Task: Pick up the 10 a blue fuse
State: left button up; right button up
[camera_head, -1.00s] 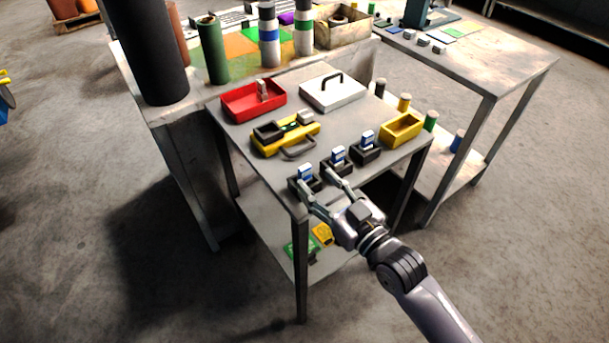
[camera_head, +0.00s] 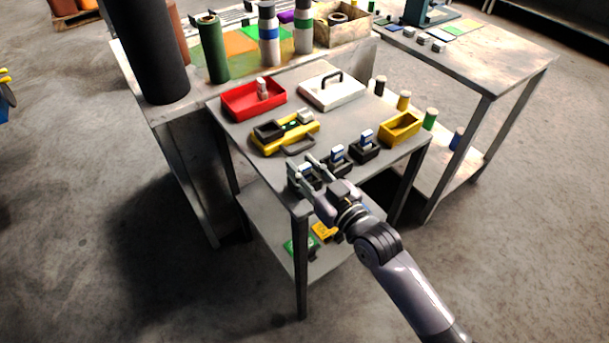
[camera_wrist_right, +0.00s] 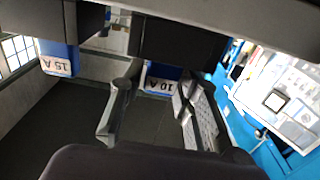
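The blue 10 A fuse (camera_wrist_right: 162,84) shows label side up-turned in the right wrist view, with a dark block over its other end. My right gripper (camera_head: 302,163) is open, its fingers (camera_wrist_right: 155,90) on either side of this fuse, with a visible gap on at least one side. In the head view the fingers are at the front-left dark holder and largely hide its fuse. A blue 15 A fuse (camera_wrist_right: 58,60) shows at the left of the wrist view. My left gripper is not in view.
Two other fuses, middle (camera_head: 337,152) and right (camera_head: 366,136), stand in dark holders beside it. A yellow tray (camera_head: 401,128), yellow tool (camera_head: 285,135), red tray (camera_head: 252,98) and white lidded box (camera_head: 332,91) share the grey table.

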grip_shut()
jog(key=shift+r, duration=0.1)
